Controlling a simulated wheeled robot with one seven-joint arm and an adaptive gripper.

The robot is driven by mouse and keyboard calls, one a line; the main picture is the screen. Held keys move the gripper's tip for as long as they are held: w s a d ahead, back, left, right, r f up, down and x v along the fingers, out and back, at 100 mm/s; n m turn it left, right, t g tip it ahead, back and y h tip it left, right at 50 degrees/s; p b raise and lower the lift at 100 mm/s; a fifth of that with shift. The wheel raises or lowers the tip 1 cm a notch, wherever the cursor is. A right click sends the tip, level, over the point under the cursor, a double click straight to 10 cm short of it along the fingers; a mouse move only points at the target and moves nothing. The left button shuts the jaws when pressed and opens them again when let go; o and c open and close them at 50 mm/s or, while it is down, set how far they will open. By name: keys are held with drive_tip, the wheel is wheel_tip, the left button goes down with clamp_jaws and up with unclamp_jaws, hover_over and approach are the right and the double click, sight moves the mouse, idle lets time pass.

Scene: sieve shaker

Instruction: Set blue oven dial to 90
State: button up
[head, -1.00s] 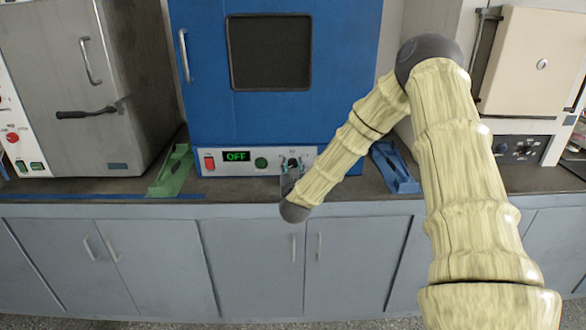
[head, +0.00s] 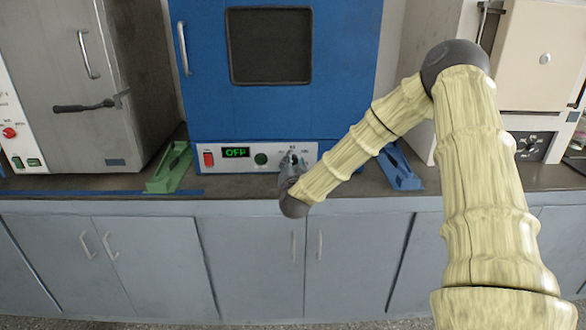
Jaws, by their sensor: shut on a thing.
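The blue oven (head: 215,100) stands on the counter in the middle of the head view, with a dark window in its door. Its white lower panel (head: 277,163) carries a red switch (head: 208,159), a green display (head: 236,153) reading OFF, a green round button (head: 260,159) and the dial (head: 294,158) with small marks around it. My gripper (head: 291,165) is at the dial, in front of the panel, and is shut on it. The gripper and wrist hide most of the dial, so its pointer cannot be read.
A grey oven (head: 135,85) stands at left and a cream oven (head: 535,65) at right. A green stand (head: 172,168) and a blue stand (head: 400,168) flank the blue oven. The counter's front edge runs below my wrist, above grey cabinets (head: 150,260).

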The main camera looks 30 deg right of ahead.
drive_tip(key=m+b, duration=0.2)
drive_tip(key=m, duration=0.2)
drive_tip(key=shift+f+m+b, duration=0.3)
drive_tip(key=shift+m+b, duration=0.1)
drive_tip(key=m+b, duration=0.3)
drive_tip(key=m, duration=0.1)
drive_tip(key=shift+m, duration=0.3)
drive_tip(key=m+b, duration=0.4)
drive_tip(key=shift+m+b, duration=1.3)
drive_tip(key=shift+m, duration=0.4)
drive_tip(key=shift+r, duration=0.15)
drive_tip(key=o, duration=1)
drive_tip(key=shift+r, duration=0.1)
drive_tip(key=shift+o, duration=0.2)
